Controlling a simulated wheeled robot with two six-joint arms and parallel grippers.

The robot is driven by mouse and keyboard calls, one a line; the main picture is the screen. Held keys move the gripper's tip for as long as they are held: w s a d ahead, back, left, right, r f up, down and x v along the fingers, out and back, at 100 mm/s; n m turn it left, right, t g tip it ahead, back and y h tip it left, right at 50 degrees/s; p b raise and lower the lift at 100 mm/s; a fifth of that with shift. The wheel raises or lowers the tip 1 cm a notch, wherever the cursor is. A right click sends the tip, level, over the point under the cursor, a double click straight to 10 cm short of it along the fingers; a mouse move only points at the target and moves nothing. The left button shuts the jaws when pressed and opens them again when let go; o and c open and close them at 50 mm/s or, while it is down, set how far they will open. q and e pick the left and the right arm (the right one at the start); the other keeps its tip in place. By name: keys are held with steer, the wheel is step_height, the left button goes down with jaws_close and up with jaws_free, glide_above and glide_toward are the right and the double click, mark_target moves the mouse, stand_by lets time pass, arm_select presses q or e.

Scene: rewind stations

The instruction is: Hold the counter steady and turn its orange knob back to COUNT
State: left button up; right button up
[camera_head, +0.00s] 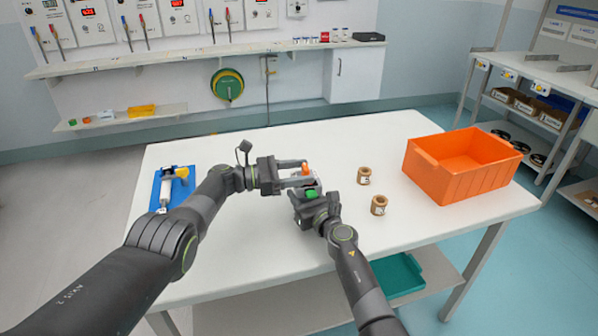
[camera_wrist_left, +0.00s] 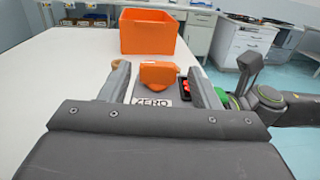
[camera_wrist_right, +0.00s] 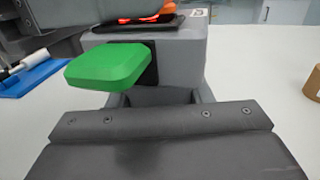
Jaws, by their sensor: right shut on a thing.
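The counter is a grey box with a green paddle (camera_wrist_right: 108,66) on its side; its grey body (camera_wrist_right: 180,65) fills the top of the right wrist view. Its orange knob (camera_wrist_left: 163,75) and a label reading ZERO show in the left wrist view. The knob also shows in the head view (camera_head: 305,167). My left gripper (camera_head: 304,173) is open, with one finger on each side of the knob and gaps between. My right gripper (camera_head: 306,197) is shut on the counter's near side. My grippers hide much of the counter in the head view.
An orange bin (camera_head: 462,180) stands at the table's right. Two brown spools (camera_head: 364,176) stand between it and the counter. A blue board (camera_head: 173,187) with a white and yellow tool lies at the left. The white table (camera_head: 265,240) is clear in front.

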arm_select(q)
steer(key=shift+a+r, duration=0.1)
steer(key=shift+a, duration=0.05)
steer(key=v, duration=1.1)
steer(key=shift+a, duration=0.35)
steer(key=shift+s, duration=0.15)
